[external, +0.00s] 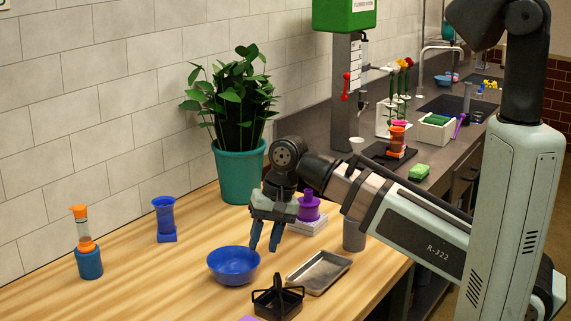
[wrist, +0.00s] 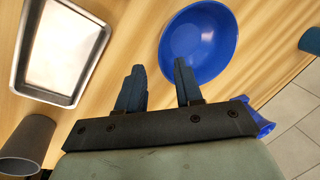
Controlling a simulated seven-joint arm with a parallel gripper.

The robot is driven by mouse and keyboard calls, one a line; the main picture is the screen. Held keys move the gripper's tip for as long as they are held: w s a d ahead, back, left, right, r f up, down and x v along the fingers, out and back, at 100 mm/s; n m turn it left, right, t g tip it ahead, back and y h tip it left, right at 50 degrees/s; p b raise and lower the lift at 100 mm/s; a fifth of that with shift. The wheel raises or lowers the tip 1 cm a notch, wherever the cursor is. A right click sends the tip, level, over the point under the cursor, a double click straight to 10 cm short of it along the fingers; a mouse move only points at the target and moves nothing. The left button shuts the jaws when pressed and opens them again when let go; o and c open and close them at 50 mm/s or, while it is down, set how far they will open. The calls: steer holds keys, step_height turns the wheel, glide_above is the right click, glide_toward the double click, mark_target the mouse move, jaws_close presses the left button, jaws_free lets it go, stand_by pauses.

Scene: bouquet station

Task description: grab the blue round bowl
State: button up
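The blue round bowl (external: 233,266) sits upright on the wooden table in the external view, and it looks empty. In the wrist view the bowl (wrist: 198,42) lies ahead of the fingertips, mostly beyond the right finger. My gripper (external: 265,248) hangs just to the right of the bowl in the external view, fingers pointing down.
A metal tray (external: 319,272) and a black caddy (external: 277,302) stand right of and in front of the bowl. A grey cup (external: 354,235) is farther right. A blue vase-like holder (external: 165,219) and an orange-and-blue one (external: 87,243) stand left. A potted plant (external: 238,172) stands behind.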

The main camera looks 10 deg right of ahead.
mark_target(258, 257)
steer(key=shift+x, duration=2.55)
steer(key=shift+w+a, duration=0.1)
steer(key=shift+a, duration=0.05)
steer(key=shift+c, duration=0.4)
jaws_close()
